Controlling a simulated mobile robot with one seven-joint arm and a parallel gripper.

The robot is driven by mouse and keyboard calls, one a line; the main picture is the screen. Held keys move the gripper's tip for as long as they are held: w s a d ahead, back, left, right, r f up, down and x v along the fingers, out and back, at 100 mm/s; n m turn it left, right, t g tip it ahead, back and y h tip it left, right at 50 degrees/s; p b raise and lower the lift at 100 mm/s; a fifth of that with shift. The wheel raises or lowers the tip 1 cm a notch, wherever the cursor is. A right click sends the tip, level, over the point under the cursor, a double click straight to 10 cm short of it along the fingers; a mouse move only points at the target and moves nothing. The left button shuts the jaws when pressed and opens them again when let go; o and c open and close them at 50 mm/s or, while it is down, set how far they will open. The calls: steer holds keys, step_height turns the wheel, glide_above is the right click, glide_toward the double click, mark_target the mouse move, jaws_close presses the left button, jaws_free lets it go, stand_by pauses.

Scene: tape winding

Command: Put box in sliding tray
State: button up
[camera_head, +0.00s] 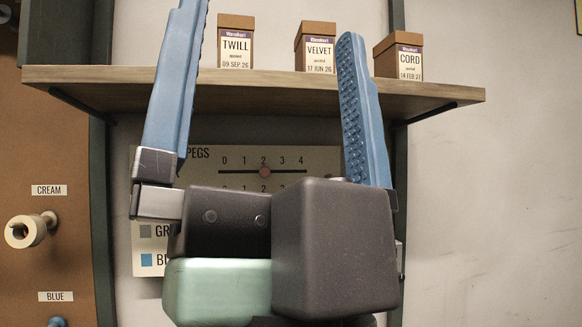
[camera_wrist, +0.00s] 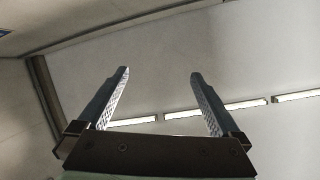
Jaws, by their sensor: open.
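My gripper (camera_head: 268,85) is raised in front of the shelf in the head view, its two blue ridged fingers pointing up and wide apart. It is open with nothing between the fingers, and it shows the same way in the wrist view (camera_wrist: 160,92). Three brown labelled boxes stand upright on the shelf: the TWILL box (camera_head: 236,44), the VELVET box (camera_head: 316,47) and the CORD box (camera_head: 398,58). The TWILL and VELVET boxes appear between the fingers in the picture, with no grip on either. The CORD box is right of the right finger. I see no sliding tray.
The wooden shelf (camera_head: 270,82) spans the wall above a PEGS board (camera_head: 325,160), which my gripper partly hides. At left, a brown panel carries a CREAM peg (camera_head: 31,230) and a BLUE peg (camera_head: 57,322). The wall at right is bare.

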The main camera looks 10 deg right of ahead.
steer(key=w+a+f+n+g+y, duration=0.3)
steer(key=w+f+n+g, duration=0.1)
steer(key=f+n, duration=0.2)
steer(key=shift+n, duration=0.3)
steer(key=shift+a, duration=0.1)
